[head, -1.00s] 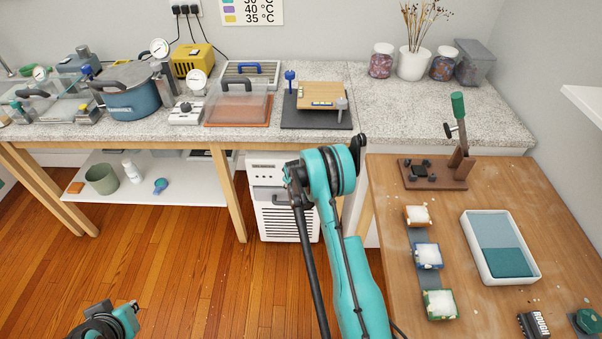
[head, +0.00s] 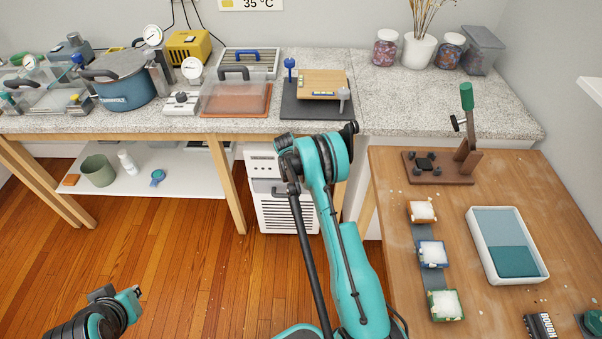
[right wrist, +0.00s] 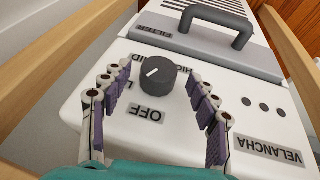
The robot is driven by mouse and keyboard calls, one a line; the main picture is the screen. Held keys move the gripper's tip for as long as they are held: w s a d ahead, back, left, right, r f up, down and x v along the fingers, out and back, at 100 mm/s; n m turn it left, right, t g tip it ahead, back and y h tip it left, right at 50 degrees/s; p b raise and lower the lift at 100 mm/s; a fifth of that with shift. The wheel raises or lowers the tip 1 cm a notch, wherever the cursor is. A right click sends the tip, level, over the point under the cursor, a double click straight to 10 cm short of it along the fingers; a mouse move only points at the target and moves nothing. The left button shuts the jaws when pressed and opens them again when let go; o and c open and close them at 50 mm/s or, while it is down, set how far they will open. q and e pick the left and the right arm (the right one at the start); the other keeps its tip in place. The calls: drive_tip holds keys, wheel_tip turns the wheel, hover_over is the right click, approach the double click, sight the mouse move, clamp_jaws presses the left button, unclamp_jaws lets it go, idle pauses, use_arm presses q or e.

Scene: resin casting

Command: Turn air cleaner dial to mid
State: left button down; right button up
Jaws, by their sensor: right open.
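The white air cleaner (head: 285,217) stands on the floor under the counter in the head view. In the right wrist view its panel (right wrist: 215,115) shows a dark round dial (right wrist: 157,76) with a white pointer mark. OFF, MID and HIGH labels surround the dial, partly covered by my fingers. The mark lies toward the MID/LOW side; its exact setting is unclear. My right gripper (right wrist: 158,112) is open, its fingers flanking the dial without visible contact. My arm hides this gripper and the dial in the head view. My left gripper (head: 128,302) is low at left, its fingers unclear.
A dark carrying handle (right wrist: 215,22) sits just beyond the dial. Wooden table legs (head: 229,190) flank the air cleaner. A wooden workbench (head: 390,240) stands at right. The wooden floor at left is clear.

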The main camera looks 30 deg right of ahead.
drive_tip(key=shift+x, duration=1.1)
drive_tip(key=c, duration=1.2)
drive_tip(key=shift+o, duration=0.2)
drive_tip(key=shift+d, duration=0.1)
drive_tip(key=t+y, duration=0.1)
drive_tip(key=y, duration=0.1)
drive_tip(key=shift+s+d+m+t+y, duration=0.2)
drive_tip(key=shift+m+t+y, duration=0.1)
drive_tip(key=shift+m+t, duration=0.1)
drive_tip(key=shift+m+t+y, duration=0.3)
drive_tip(key=shift+t+y, duration=0.6)
drive_tip(key=shift+y, duration=0.5)
